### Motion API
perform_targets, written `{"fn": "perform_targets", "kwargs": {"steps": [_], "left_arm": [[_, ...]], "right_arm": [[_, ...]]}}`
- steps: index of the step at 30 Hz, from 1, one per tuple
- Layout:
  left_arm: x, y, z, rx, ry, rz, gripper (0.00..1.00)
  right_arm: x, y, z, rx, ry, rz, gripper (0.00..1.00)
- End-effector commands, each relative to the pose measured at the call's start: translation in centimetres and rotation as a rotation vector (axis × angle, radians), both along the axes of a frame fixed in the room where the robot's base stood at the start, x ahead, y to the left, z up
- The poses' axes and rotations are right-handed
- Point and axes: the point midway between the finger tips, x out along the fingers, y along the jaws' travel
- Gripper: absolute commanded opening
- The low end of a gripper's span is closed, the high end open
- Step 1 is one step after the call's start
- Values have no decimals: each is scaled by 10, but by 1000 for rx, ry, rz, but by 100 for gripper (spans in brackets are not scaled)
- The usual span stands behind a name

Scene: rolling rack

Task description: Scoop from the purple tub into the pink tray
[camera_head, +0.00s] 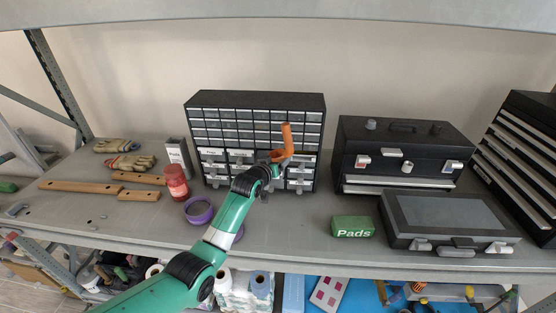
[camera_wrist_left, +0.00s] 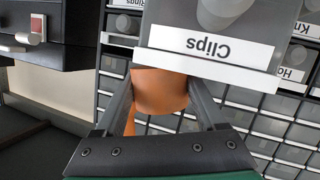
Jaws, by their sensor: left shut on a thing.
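My left gripper (camera_head: 274,165) is shut on an orange scoop (camera_head: 287,140) in front of the drawer cabinet. In the left wrist view the scoop's rounded orange part (camera_wrist_left: 160,95) sits between the two fingers. Its far end is hidden by a drawer front labelled "Clips". A purple round tub (camera_head: 198,211) stands on the shelf, left of my left arm; its contents are too small to make out. Another purple piece (camera_head: 239,233) shows partly behind the arm. I cannot make out a pink tray. My right gripper is not in view.
The black drawer cabinet (camera_head: 255,98) stands close behind the gripper. A green "Pads" box (camera_head: 352,227), a toolbox (camera_head: 404,155) and a flat case (camera_head: 440,218) stand right. The shelf left of the Pads box is clear.

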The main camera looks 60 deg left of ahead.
Motion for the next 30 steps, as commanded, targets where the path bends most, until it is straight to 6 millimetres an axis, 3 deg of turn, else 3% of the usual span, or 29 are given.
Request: {"fn": "perform_targets", "kwargs": {"steps": [1,6,11,25,30], "left_arm": [[0,0,1,0,-2,0,40],[0,0,1,-1,-4,0,11],[0,0,7,-1,-4,0,11],[0,0,52,-1,-5,0,11],[0,0,64,-1,-5,0,11]], "right_arm": [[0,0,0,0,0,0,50],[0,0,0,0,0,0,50],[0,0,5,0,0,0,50],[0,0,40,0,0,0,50],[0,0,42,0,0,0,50]]}}
